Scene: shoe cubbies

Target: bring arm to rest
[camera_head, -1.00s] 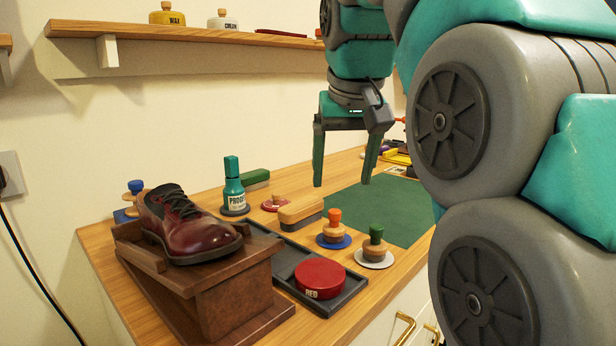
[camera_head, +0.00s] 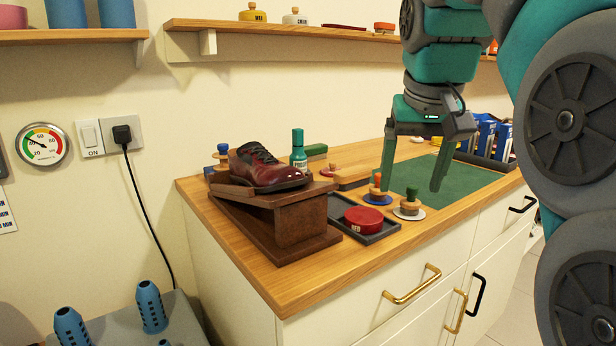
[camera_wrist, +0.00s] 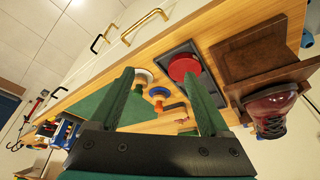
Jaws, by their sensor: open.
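My gripper (camera_head: 413,172) is open and empty, pointing down above the wooden counter near the green mat (camera_head: 452,178). Its two green fingers stand wide apart, and they also show in the wrist view (camera_wrist: 165,100). My arm rises along the right side of the head view and hides part of the room there. In the wrist view the gripper's fingers frame small round-handled daubers and the tray lies beyond the right finger.
A dark red shoe (camera_head: 268,167) rests on a brown wooden stand (camera_head: 303,222). A black tray (camera_head: 377,236) holds a red tin (camera_head: 363,219). Two daubers (camera_head: 377,192) (camera_head: 410,205) stand below the gripper. A shelf (camera_head: 290,29) runs along the wall.

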